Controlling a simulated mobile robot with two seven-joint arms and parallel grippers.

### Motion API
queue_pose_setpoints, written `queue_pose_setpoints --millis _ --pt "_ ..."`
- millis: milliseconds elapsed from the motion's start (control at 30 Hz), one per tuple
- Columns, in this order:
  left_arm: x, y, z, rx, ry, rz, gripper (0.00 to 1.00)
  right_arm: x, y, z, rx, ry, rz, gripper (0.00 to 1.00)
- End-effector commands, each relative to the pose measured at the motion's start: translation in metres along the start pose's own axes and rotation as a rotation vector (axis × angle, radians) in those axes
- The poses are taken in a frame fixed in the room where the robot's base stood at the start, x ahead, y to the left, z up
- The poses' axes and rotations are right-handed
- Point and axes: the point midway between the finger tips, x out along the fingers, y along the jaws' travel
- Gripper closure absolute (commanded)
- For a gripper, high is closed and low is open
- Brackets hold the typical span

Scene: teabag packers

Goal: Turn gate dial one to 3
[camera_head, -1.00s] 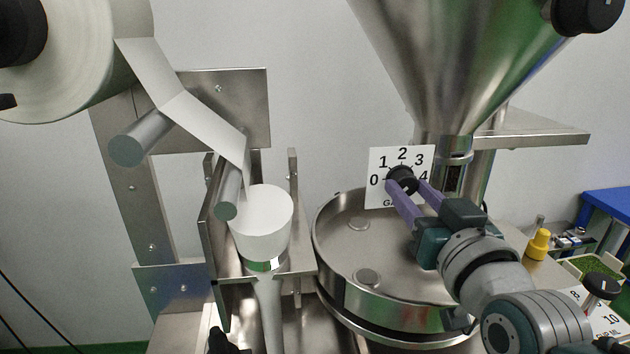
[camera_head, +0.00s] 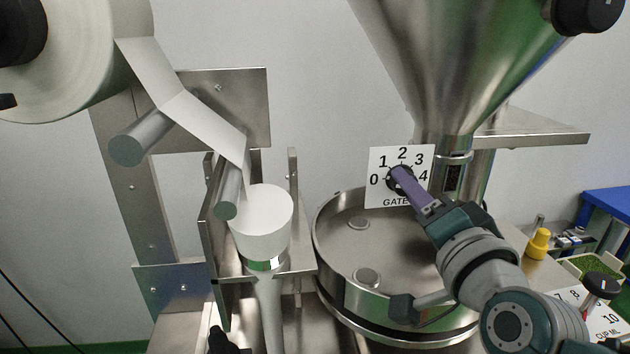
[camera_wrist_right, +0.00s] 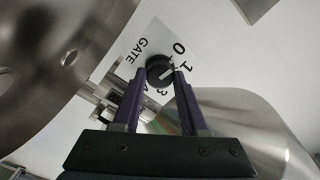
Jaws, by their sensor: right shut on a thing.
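The gate dial (camera_head: 393,174) is a round black knob on a white plate (camera_head: 377,199) marked 0 to 4, with "GATE" partly legible below. My right gripper (camera_head: 402,176) reaches it from the lower right, its purple fingers shut on the knob. The right wrist view shows the knob (camera_wrist_right: 158,66) between the two fingertips (camera_wrist_right: 162,76), with a short white mark on its face. The number it points to cannot be read clearly. My left gripper is not in view.
A steel bowl (camera_head: 335,262) lies below the plate, and a steel hopper (camera_head: 450,60) hangs above. A paper roll (camera_head: 85,60) and white forming funnel (camera_head: 262,222) stand left. Another dial (camera_head: 600,285), a yellow-capped item (camera_head: 538,243) and a blue shelf (camera_head: 612,205) are at right.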

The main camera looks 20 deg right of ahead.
Motion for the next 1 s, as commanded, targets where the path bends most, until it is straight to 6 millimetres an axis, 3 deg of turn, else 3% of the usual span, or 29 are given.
queue_pose_setpoints --millis 500,1000 --pt "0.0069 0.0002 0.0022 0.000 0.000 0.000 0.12 -0.0002 0.0004 0.0002 0.437 0.001 0.000 1.00" --pt "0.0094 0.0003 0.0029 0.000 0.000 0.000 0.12 -0.0001 -0.0003 -0.0001 0.608 0.000 0.000 1.00"
